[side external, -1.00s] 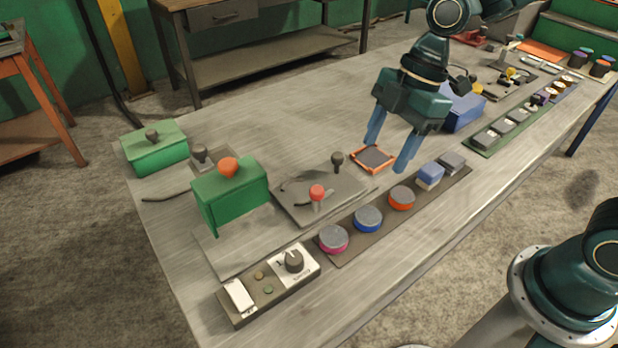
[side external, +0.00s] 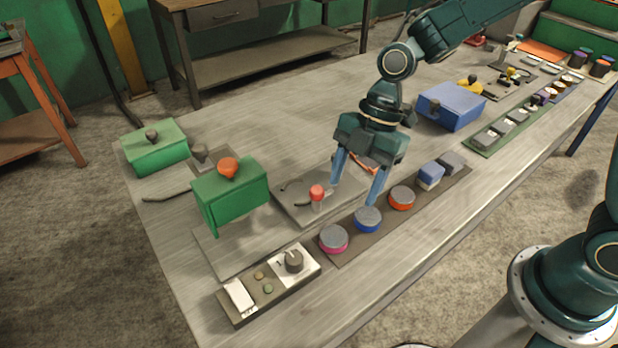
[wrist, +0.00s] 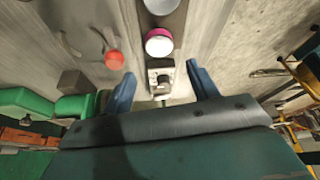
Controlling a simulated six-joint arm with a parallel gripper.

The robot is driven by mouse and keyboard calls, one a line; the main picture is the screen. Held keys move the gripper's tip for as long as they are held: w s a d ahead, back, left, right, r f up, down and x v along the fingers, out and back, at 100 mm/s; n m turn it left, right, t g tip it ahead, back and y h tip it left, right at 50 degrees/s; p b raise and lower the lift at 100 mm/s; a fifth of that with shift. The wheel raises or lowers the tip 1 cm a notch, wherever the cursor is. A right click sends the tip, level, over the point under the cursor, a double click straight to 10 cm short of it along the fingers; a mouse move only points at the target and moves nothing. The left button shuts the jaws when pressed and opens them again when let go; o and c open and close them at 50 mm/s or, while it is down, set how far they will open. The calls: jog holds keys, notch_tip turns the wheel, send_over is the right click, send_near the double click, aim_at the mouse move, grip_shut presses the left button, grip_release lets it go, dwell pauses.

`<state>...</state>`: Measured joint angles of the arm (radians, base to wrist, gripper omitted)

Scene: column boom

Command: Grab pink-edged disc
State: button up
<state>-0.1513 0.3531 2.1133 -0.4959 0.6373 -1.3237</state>
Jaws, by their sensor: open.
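The pink-edged disc (side external: 334,238) has a grey top and lies at the near left end of a dark strip on the table. In the wrist view the pink-edged disc (wrist: 158,43) shows beyond the fingertips, near the top middle. My gripper (side external: 354,194) is open and empty, with its blue fingers pointing down above the table. It is up and to the right of the pink-edged disc, apart from it. One finger is in front of the blue-edged disc's far side. My gripper's fingers (wrist: 162,82) are spread in the wrist view.
A plate with a red-knobbed lever (side external: 317,193) lies to the left. A switch box (side external: 268,284) sits nearer the front. A raised green cover (side external: 230,196) stands further left.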

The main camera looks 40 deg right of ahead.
send_over(333, 235)
jog(key=d, duration=0.3)
jog(key=shift+w+a+f, duration=0.1)
jog(key=shift+f, duration=1.25)
jog(key=shift+w+a+f, duration=0.1)
jog(key=shift+f, duration=1.25)
jog(key=shift+s, duration=0.1)
jog(key=shift+x, duration=2.55)
jog(key=c, duration=1)
jog(key=shift+c, duration=0.2)
jog(key=shift+r, duration=0.2)
notch_tip(333, 235, up, 20)
